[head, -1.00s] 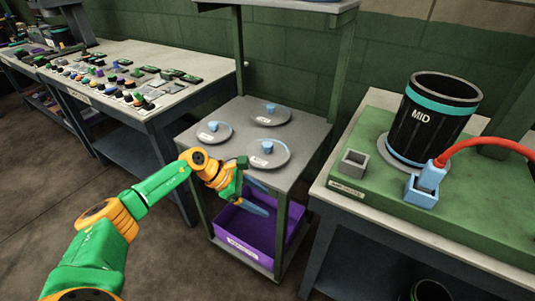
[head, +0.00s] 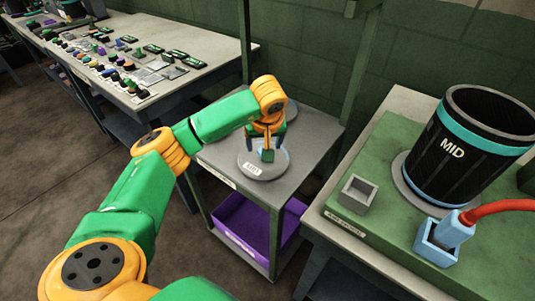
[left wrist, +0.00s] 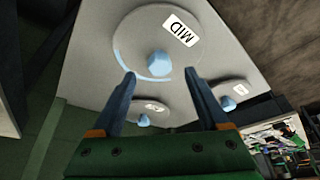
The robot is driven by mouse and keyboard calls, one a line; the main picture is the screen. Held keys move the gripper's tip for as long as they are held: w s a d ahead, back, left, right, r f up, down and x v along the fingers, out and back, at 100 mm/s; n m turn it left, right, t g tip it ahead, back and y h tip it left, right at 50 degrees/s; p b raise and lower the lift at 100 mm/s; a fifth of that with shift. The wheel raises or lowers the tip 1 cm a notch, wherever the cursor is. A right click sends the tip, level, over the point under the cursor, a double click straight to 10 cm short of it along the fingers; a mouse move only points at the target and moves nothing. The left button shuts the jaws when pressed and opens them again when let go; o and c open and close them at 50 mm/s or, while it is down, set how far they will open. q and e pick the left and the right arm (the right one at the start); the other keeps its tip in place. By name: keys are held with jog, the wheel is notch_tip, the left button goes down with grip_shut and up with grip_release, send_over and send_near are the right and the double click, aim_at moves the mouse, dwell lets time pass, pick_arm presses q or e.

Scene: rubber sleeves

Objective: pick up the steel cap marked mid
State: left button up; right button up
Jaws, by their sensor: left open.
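The steel cap marked MID (head: 278,168) lies flat on the grey shelf top of the stand. It is a round grey disc with a light blue knob and a white label; in the left wrist view the cap (left wrist: 135,25) reads MID, and its blue knob (left wrist: 158,63) shows between the fingertips' lines. My left gripper (head: 267,146) is above this cap, fingers pointing down, open and empty; its blue fingers (left wrist: 160,76) stand on either side of the knob in the wrist picture. Whether they reach knob height I cannot tell. My right gripper is not in view.
Two other knobbed caps (left wrist: 146,118) (left wrist: 235,88) lie nearby on the same shelf top, mostly hidden by my arm in the head view. A purple bin (head: 240,220) sits below. To the right, a green bench mat (head: 370,155) holds a black MID sleeve (head: 460,165).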

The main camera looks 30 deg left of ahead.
aim_at(250, 163)
pick_arm(q)
jog(key=x, duration=0.4)
jog(key=shift+a, duration=0.1)
jog(key=shift+w+f, duration=0.2)
jog(key=shift+s+r, duration=0.1)
jog(key=shift+s, duration=0.05)
jog(key=c, duration=0.6)
grip_shut()
